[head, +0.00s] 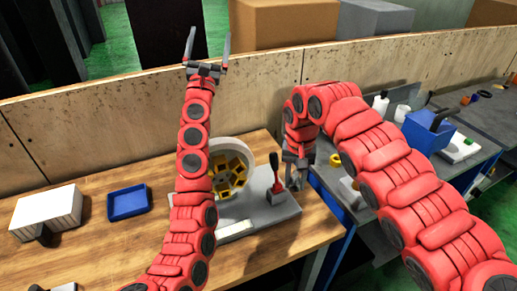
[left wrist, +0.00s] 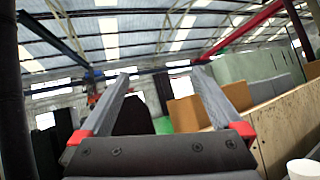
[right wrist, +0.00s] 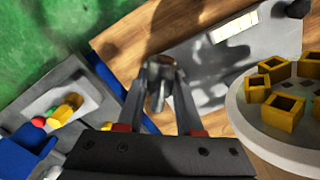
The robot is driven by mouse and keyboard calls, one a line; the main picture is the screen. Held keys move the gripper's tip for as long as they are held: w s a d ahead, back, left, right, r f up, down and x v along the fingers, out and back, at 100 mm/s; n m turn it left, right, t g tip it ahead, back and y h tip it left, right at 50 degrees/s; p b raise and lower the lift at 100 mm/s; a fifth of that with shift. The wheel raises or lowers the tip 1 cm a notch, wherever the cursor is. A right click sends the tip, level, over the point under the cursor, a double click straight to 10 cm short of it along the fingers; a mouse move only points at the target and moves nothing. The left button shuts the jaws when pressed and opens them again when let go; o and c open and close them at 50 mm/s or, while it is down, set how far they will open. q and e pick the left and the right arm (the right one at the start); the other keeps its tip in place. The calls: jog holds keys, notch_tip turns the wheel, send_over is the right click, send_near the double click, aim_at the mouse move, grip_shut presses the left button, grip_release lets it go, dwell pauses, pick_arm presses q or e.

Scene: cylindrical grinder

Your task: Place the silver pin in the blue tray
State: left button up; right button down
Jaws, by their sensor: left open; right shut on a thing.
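The blue tray (head: 128,203) sits empty on the wooden table, left of my left arm. The pin cannot be made out clearly in the head view. My left gripper (head: 208,55) is raised in front of the wooden panel, open and empty; its spread fingers also show in the left wrist view (left wrist: 160,88).
A round white drum with yellow square holders (right wrist: 285,108) stands close to my right gripper. A white box (head: 47,220) is left of the tray. A blue bin (head: 428,131) stands on the right bench. A wooden panel (head: 110,110) runs behind.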

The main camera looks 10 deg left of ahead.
pick_arm(q)
jog(key=d+f+m+g+h, duration=0.4)
jog(key=d+m+g+h, duration=0.2)
jog(key=d+m+h, duration=0.15)
jog(key=d+f+m+g+h, duration=0.4)
jog(key=d+m+g+h, duration=0.25)
jog(key=d, duration=0.25)
jog(key=s+f+m+g+y, duration=0.1)
jog(key=s+f+g+y, duration=0.2)
jog(key=s+f+g, duration=1.2)
jog(key=d+f+t, duration=0.2)
jog(key=d+f, duration=0.5)
jog(key=shift+s+d, duration=0.35)
